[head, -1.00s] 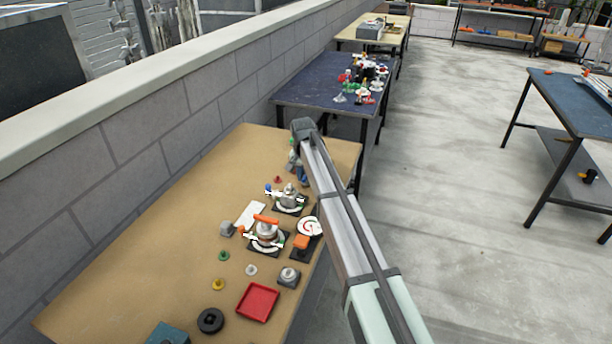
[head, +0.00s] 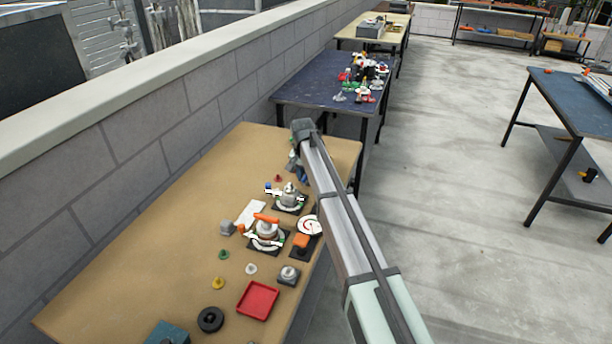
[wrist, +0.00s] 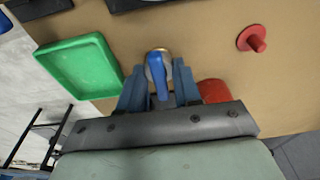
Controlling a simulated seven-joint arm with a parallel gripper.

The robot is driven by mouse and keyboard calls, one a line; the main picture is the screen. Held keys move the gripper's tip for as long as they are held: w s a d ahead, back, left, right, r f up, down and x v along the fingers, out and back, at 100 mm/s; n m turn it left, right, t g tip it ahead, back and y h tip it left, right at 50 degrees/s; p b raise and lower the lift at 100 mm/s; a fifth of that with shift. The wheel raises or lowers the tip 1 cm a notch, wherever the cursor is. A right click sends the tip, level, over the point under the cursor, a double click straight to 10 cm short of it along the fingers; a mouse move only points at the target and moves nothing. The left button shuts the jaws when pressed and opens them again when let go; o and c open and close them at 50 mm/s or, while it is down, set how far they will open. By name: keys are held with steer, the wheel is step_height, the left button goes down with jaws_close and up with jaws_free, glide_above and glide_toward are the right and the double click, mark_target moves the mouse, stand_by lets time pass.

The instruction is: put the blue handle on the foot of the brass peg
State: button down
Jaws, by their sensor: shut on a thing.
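In the wrist view the blue handle (wrist: 157,72) is between the two blue-grey fingers of my gripper (wrist: 160,78), which is shut on it. A round brass-coloured edge (wrist: 166,53) shows around the handle's far end; this looks like the brass peg. I cannot tell whether the handle is seated on its foot, touching it or just above it. In the head view my gripper (head: 300,172) is low over the far right part of the tan table, and my arm hides most of the handle and peg there.
In the wrist view a green tray (wrist: 80,68) lies left, a red knob (wrist: 253,39) right, and a red round thing (wrist: 213,91) close beside the right finger. In the head view several fixtures, a red tray (head: 258,300) and small knobs cover the nearer tan table (head: 130,255); its left side is clear.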

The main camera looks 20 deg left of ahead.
steer(key=shift+c, duration=1.9)
jaws_free()
steer(key=shift+r, duration=0.1)
steer(key=shift+r, duration=3.6)
